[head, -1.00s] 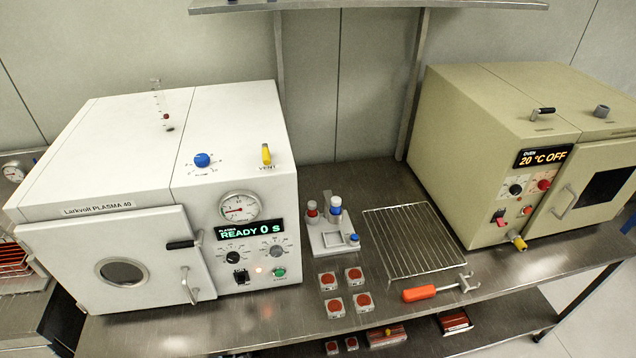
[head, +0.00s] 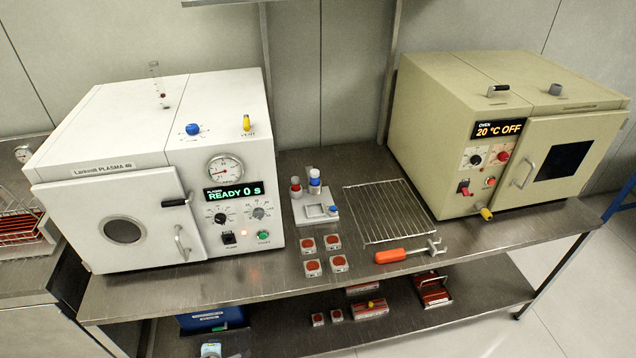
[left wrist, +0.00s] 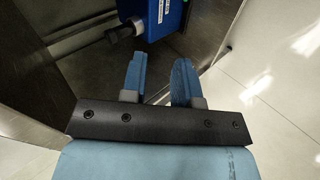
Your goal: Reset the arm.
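My left gripper (left wrist: 160,72) shows in the left wrist view, with two blue fingers standing apart and a gap between them. I see nothing held between the fingers. Beyond the fingertips is a blue object (left wrist: 172,16) with a black knob. I cannot tell how far it is from the fingers. Neither of my arms shows in the head view, and my right gripper is in no view.
A white plasma machine (head: 100,205) and a beige oven (head: 430,115), both closed, stand on a steel bench (head: 290,265). Between them are a wire rack (head: 390,212), several red-topped blocks, a bottle stand (head: 325,212) and an orange-handled tool (head: 392,256). Open floor lies at right.

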